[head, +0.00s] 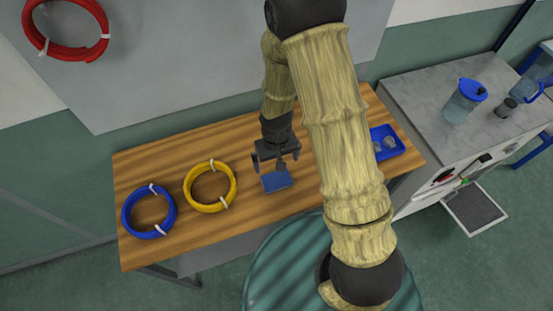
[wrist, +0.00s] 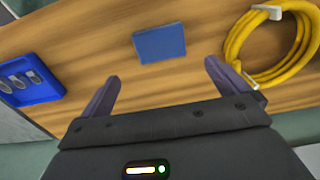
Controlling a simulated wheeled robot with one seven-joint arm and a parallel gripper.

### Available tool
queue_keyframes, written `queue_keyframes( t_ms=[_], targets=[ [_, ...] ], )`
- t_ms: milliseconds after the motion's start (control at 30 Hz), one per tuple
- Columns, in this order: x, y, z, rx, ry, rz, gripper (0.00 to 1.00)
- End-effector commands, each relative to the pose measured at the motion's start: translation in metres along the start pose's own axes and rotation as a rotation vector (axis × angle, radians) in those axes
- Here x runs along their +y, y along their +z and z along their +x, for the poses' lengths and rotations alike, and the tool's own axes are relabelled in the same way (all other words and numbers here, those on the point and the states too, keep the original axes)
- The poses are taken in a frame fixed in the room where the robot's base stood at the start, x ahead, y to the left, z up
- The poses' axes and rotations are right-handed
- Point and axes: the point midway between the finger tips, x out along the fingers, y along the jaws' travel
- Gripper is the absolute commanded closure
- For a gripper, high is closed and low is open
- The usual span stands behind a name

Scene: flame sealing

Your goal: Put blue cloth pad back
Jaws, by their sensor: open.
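The blue cloth pad (head: 276,180) lies flat on the wooden table, right of the yellow coil. It also shows in the wrist view (wrist: 160,43), ahead of the fingertips. My gripper (head: 275,165) is just above or behind the pad in the head view. In the wrist view my gripper (wrist: 160,75) has its two fingers wide apart, with nothing between them. I cannot tell the exact height of the fingers over the table.
A yellow coil (head: 190,200) and a blue coil (head: 127,211) lie on the wooden table (head: 225,235). A blue tray (head: 395,151) with small metal parts is at its right end, partly behind my arm. A grey counter (head: 425,88) holds a blue-lidded jug (head: 462,103). Bare wood surrounds the pad.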

Motion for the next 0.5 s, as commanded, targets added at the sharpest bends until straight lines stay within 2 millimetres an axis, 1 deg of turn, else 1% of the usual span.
queue_keyframes(
  t_ms=[133,233,367,500],
  targets=[
    [0.001,0.000,-0.003,0.003,0.000,0.003,0.00],
    [0.008,0.000,-0.015,0.017,0.002,0.018,0.00],
    [0.026,0.004,-0.048,0.052,0.006,0.058,0.00],
    [0.049,0.018,-0.092,0.099,0.012,0.117,0.00]
  ],
)
